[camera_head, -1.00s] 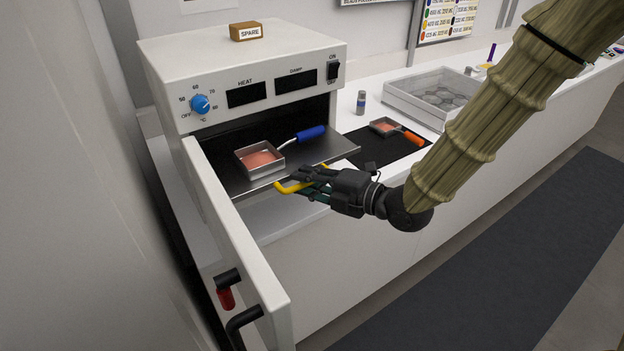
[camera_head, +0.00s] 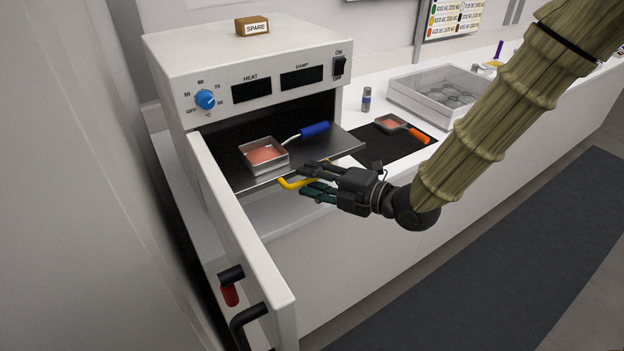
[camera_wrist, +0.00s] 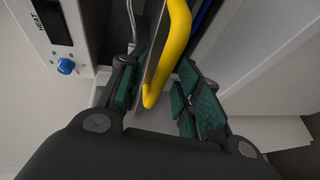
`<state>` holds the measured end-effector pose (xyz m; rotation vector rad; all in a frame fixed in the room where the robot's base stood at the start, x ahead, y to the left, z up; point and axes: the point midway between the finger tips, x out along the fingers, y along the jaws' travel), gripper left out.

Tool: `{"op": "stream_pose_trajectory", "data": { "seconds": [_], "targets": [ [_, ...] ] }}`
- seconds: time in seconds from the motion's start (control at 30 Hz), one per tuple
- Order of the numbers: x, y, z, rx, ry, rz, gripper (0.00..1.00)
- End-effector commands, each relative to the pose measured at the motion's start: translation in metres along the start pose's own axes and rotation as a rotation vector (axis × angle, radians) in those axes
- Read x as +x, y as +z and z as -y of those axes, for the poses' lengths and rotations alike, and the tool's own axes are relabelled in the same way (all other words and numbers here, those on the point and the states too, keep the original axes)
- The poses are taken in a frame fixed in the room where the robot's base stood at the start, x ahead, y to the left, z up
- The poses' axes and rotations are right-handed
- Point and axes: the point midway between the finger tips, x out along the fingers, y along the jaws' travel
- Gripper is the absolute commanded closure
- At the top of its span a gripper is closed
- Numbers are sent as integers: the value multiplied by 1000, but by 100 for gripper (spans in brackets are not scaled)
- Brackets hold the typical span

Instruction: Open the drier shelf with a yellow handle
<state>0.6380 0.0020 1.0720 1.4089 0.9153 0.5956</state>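The drier (camera_head: 240,65) is a white box with a blue dial, and its door (camera_head: 240,230) stands swung open. Its metal shelf (camera_head: 335,148) sticks out past the front. The yellow handle (camera_head: 288,184) is on the shelf's front edge, its right part hidden by my fingers. My gripper (camera_head: 303,179) is at the handle with its fingers apart, one above and one below. In the wrist view the yellow handle (camera_wrist: 178,40) runs between the spread fingers, and I see gaps on both sides.
A square pan (camera_head: 264,155) with a blue handle and pink contents sits on the shelf. An orange-handled pan (camera_head: 392,124) lies on a black mat (camera_head: 385,150) to the right. A clear-lidded box (camera_head: 440,95) stands behind. A small SPARE block (camera_head: 252,27) is on top.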

Motion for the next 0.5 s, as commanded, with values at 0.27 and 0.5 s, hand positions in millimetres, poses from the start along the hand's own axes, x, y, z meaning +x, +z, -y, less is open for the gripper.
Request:
{"op": "stream_pose_trajectory", "data": {
  "seconds": [0.27,0.5],
  "targets": [
    [-42,1,0,2,0,2,66],
    [-85,1,0,2,1,2,66]
  ]
}}
